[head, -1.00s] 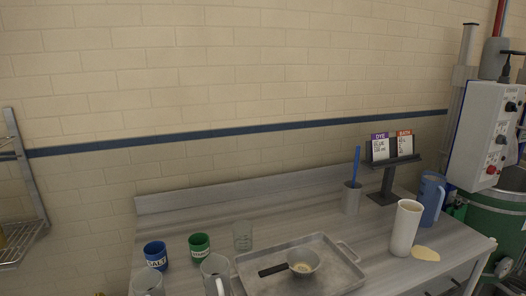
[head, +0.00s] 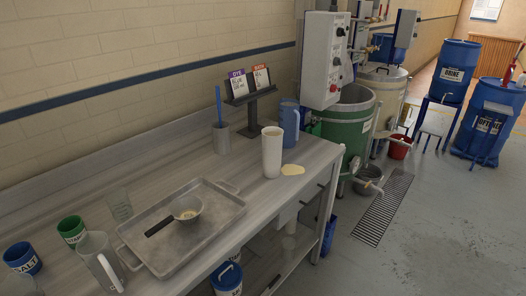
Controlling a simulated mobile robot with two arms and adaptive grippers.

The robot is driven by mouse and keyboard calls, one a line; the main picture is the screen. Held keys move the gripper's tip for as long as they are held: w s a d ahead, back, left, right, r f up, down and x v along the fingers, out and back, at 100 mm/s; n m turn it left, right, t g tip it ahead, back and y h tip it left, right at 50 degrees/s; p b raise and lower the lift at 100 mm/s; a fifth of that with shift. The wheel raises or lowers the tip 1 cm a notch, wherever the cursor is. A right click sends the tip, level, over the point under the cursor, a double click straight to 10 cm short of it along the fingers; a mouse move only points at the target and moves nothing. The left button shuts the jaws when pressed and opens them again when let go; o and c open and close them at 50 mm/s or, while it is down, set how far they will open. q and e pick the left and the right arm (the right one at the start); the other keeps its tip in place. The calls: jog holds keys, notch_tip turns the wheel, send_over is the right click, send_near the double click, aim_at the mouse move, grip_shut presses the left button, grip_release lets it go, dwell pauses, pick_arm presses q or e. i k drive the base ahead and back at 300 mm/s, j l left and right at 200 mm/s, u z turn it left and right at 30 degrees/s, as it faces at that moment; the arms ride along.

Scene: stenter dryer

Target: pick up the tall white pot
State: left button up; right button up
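The tall white pot (head: 272,153) stands upright on the right part of the grey bench (head: 222,158) in the head view. It looks like a tall, slightly tapered cylinder with an open top. A pale yellowish spill or patch (head: 292,169) lies beside its base on the right. A blue jug (head: 289,124) stands just behind it to the right. Neither of my grippers is in view.
A metal tray (head: 141,247) holding a black-handled pan (head: 186,208) lies left of the pot. A card stand (head: 251,110) and a grey cup with a blue stick (head: 221,138) stand behind. A green vat (head: 346,133) and control box (head: 324,60) are beyond the bench's right end.

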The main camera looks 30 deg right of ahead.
aim_at(272, 137)
jog(key=i+l+z, duration=0.2)
jog(key=i+l, duration=0.25)
jog(key=l, duration=0.5)
jog(key=i+l+z, duration=0.2)
jog(key=i+l, duration=0.25)
jog(key=l, duration=0.45)
jog(key=i+l+z, duration=0.25)
jog(key=i+l, duration=0.3)
jog(key=l, duration=0.25)
jog(key=i+l+z, duration=0.2)
jog(key=i+l, duration=0.45)
jog(key=k+j+u, duration=0.1)
jog(key=u, duration=1.9)
jog(key=j+z, duration=0.2)
jog(key=z, duration=0.2)
jog(key=j+z, duration=0.2)
jog(key=z, duration=0.25)
jog(key=j+z, duration=0.2)
jog(key=z, duration=0.2)
